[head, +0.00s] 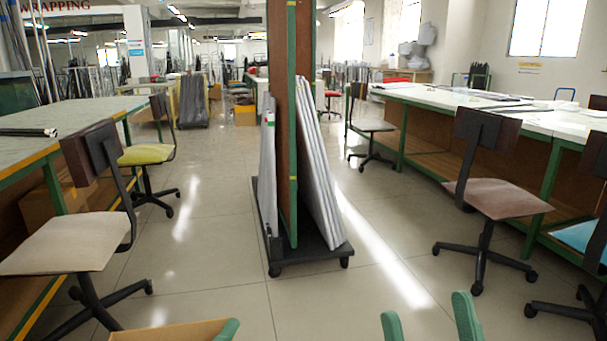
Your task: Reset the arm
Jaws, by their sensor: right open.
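My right gripper (428,322) shows at the bottom edge, right of centre. Its two green fingertips stand well apart with only floor between them, so it is open and empty. One green fingertip, apparently of my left gripper (228,330), shows at the bottom edge. It is beside the right end of a tan box-like thing (170,332), which the frame cuts off. I cannot tell whether they touch. The rest of both arms is out of the picture.
A black-based cart (310,257) with upright panels stands ahead in the middle. A left table (75,118) bears dark rods (28,132). A long right table (430,95) has chairs (495,200) before it. The floor (380,235) around the cart is clear.

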